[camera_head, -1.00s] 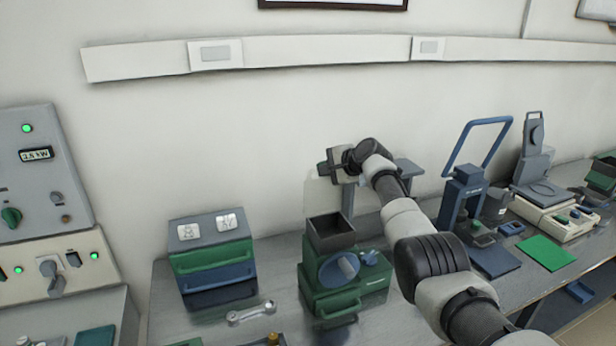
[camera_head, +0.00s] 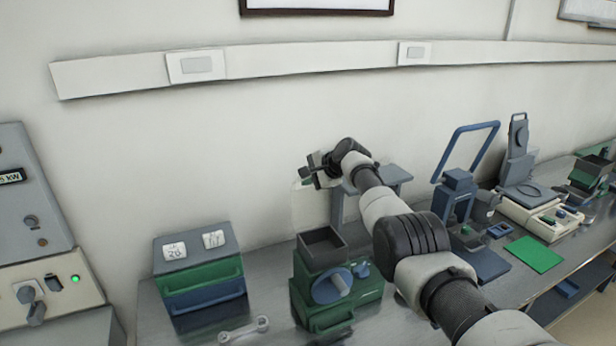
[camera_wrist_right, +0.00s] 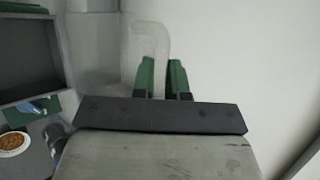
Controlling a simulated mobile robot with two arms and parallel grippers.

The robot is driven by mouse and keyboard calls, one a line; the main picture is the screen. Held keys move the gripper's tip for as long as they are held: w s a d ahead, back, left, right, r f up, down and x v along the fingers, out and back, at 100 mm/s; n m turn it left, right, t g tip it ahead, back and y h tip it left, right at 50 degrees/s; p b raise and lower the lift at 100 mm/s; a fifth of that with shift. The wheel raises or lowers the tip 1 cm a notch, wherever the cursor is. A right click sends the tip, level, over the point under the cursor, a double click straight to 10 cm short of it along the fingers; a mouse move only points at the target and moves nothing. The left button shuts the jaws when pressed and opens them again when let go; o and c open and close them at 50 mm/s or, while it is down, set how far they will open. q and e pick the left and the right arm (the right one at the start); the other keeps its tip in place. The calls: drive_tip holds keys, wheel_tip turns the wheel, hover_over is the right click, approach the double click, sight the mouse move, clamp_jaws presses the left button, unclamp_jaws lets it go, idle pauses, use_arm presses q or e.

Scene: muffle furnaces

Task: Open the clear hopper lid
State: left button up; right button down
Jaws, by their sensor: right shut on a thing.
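The clear hopper lid (camera_head: 308,212) is a faint see-through panel standing roughly upright above the open dark grey hopper (camera_head: 322,243) of the green machine (camera_head: 338,293). My right gripper (camera_head: 312,170) is at the lid's top edge, above the hopper. In the right wrist view its green fingertips (camera_wrist_right: 161,76) are shut on the pale, hook-shaped clear handle (camera_wrist_right: 152,38) of the lid. The open hopper (camera_wrist_right: 25,60) shows at the left of that view. The lid is very transparent, so its exact edges and tilt are hard to tell. My left gripper is not in view.
A green and blue drawer box (camera_head: 200,270) stands left of the machine, with a wrench (camera_head: 244,329) in front. A grey stand (camera_head: 392,178) is behind my right arm. A blue press (camera_head: 458,200) and a beige device (camera_head: 535,215) stand to the right.

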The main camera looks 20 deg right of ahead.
drive_tip(key=shift+f, duration=0.1)
drive_tip(key=c, duration=1.2)
unclamp_jaws()
drive_tip(key=shift+s, duration=0.1)
drive_tip(key=shift+o, duration=0.2)
drive_tip(key=shift+s+f, duration=0.1)
drive_tip(key=shift+s, duration=0.1)
